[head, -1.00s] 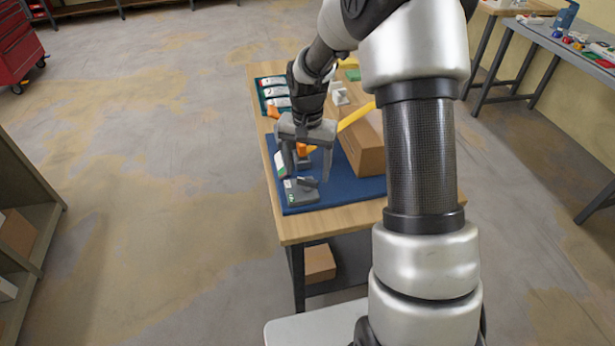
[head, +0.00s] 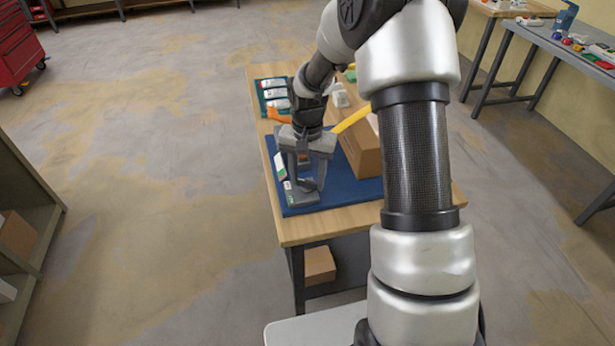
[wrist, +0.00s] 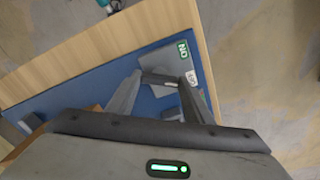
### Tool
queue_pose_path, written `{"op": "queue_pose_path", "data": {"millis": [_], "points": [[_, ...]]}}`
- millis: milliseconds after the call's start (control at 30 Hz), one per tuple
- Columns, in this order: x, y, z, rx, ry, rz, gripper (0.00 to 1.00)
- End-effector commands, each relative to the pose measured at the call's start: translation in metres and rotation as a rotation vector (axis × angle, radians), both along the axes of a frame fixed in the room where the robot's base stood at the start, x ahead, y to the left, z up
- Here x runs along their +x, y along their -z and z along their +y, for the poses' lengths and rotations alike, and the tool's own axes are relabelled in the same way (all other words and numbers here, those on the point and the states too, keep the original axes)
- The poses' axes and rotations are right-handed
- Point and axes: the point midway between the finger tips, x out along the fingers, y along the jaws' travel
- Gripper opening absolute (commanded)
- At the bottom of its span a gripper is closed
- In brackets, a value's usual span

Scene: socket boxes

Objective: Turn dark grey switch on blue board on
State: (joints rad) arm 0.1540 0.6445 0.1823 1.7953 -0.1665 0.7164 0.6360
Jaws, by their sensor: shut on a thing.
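The dark grey switch box (head: 304,199) sits on the blue board (head: 345,195) near the table's front left. The fingers hide part of the box, and I cannot tell the lever's exact position from the labels.
A cardboard box (head: 362,152) stands on the board's right, with a yellow bar (head: 352,117) behind. A white and green piece (head: 280,166) is left of my gripper. An orange part (head: 279,116) and a green board with white units (head: 272,83) lie farther back. The board's front is clear.

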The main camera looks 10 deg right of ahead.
Motion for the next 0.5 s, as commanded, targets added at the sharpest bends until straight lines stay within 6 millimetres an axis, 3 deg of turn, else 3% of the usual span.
{"op": "queue_pose_path", "data": {"millis": [267, 500], "points": [[0.0000, -0.0007, 0.0000, 0.000, -0.094, 0.000, 0.24], [-0.0001, -0.0010, -0.0002, 0.000, -0.282, 0.001, 0.24]]}}
